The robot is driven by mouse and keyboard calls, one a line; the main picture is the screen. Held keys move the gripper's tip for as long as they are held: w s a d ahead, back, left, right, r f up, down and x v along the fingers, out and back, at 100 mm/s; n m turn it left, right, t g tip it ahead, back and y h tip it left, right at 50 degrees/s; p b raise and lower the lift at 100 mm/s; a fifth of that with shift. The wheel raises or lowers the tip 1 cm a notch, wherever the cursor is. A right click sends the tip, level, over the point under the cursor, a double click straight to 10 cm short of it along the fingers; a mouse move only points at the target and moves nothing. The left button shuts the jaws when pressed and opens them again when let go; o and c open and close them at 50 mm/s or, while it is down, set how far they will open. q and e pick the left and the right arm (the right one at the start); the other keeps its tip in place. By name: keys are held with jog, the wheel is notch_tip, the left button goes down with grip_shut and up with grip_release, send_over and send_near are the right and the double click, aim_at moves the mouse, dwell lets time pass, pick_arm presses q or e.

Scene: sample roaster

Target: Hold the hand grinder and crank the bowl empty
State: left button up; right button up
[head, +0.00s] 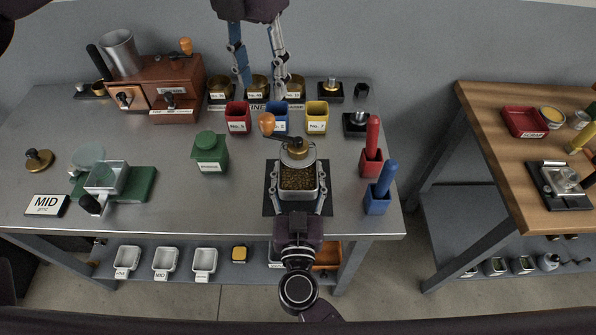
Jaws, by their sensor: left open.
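The hand grinder (298,194) stands upright on a dark mat (268,207) near the front right of the steel table. Its open bowl (298,178) holds brown beans. A crank (288,139) with an orange knob (267,122) sits on top, the knob to the upper left. My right gripper (298,190) comes from the front edge, its fingers against both sides of the grinder body. My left gripper (263,88) hangs from the top of the picture, fingers spread and empty, behind the crank and apart from it. Its fingertips overlap the brass cups behind.
Red (237,117), blue (277,115) and yellow (316,117) bins stand behind the grinder. Red (371,160) and blue (377,198) holders with upright handles stand right. A green canister (210,152) is left. A wooden roaster machine (170,88) stands back left. A wooden table (495,150) is right.

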aim_at(266, 115)
pick_arm(q)
jog(key=shift+s+d+f, duration=0.1)
jog(key=shift+s, duration=0.2)
jog(key=shift+f, duration=4.9)
jog(key=shift+c, duration=0.6)
jog(key=c, duration=0.8)
